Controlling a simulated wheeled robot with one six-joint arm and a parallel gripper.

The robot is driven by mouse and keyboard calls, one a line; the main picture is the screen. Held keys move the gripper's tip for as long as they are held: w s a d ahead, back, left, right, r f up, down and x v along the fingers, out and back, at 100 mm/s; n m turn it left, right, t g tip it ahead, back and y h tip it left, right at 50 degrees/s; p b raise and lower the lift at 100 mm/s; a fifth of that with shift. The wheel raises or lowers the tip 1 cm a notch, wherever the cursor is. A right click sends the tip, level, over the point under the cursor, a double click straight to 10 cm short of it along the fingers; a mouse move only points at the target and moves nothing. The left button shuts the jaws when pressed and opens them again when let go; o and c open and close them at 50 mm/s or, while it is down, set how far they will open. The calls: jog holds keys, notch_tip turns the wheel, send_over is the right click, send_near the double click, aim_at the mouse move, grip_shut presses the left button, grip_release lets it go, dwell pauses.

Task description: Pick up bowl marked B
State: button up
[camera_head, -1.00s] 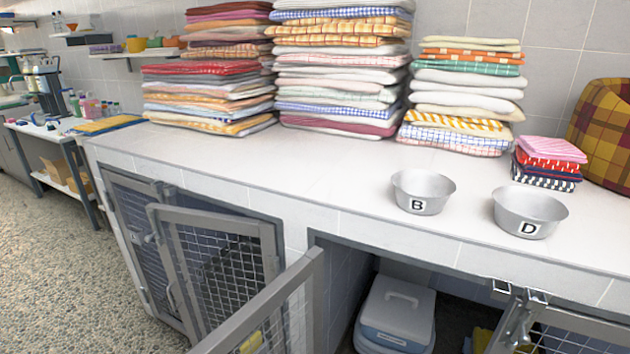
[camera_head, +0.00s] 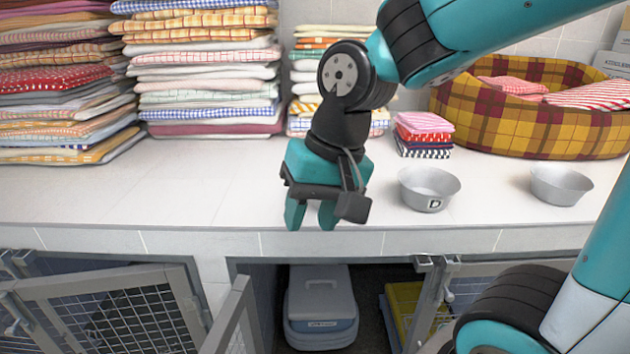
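No bowl with a B on it shows now; where it stood, left of the bowl marked D, my gripper and wrist block the view. My gripper (camera_head: 311,217) hangs over the front of the white counter, fingers down. A gap shows between its two teal fingertips, and I see nothing held there. The bowl marked D (camera_head: 429,188), grey metal with a black letter on a white label, stands upright to the right of my gripper, apart from it.
Another grey bowl (camera_head: 560,185) stands further right, with no letter showing. Behind are folded towel stacks (camera_head: 205,70), a small towel pile (camera_head: 423,135) and a plaid pet bed (camera_head: 540,125). Below the counter, a wire kennel door (camera_head: 120,315) stands ajar beside a carrier box (camera_head: 320,310). The counter's left is clear.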

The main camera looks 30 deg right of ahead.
jog(key=w+d+r+m+t+h+p, duration=0.15)
jog(key=w+d+r+m, duration=0.25)
jog(key=d+m, duration=0.4)
jog(key=w+d+r+m+g+h+p, duration=0.1)
jog(key=w+d+r+m+h+p, duration=0.2)
jog(key=d+m, duration=0.45)
jog(key=shift+m+t+y, duration=0.25)
jog(key=shift+m+y, duration=0.2)
jog(key=shift+y, duration=0.2)
jog(key=shift+d+p+x, duration=0.2)
jog(key=shift+p+x, duration=1.25)
jog(key=shift+x, duration=6.9)
jog(key=shift+r, duration=0.1)
grip_shut()
